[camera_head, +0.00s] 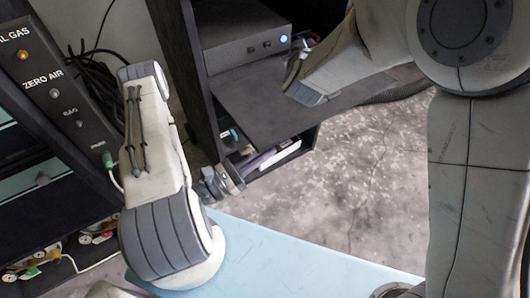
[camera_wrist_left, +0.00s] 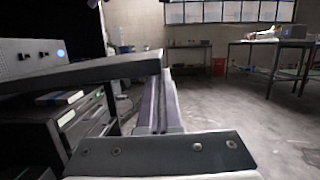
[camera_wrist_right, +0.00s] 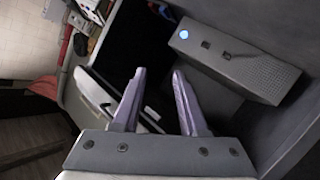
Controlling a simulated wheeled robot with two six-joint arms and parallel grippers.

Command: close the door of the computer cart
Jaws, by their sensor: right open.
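The computer cart (camera_head: 202,85) is a dark cabinet at the top centre of the head view. A grey computer (camera_head: 245,45) with a lit blue button stands in it, above a dark shelf (camera_head: 270,90). I cannot clearly make out the cart's door in any view. My left gripper (camera_head: 222,183) is at the cart's lower front corner, below the shelf. Its fingers lie together in the left wrist view (camera_wrist_left: 160,108), with nothing plainly between them. My right gripper (camera_head: 298,68) is over the shelf in front of the computer. Its fingers stand apart and empty in the right wrist view (camera_wrist_right: 158,100).
A lower compartment holds books or papers (camera_head: 272,155). A rack (camera_head: 45,110) with gas labels and cables stands at left. A light blue surface (camera_head: 290,262) lies at the bottom. Bare concrete floor (camera_head: 350,170) is open right of the cart. A workbench (camera_wrist_left: 265,48) stands far off.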

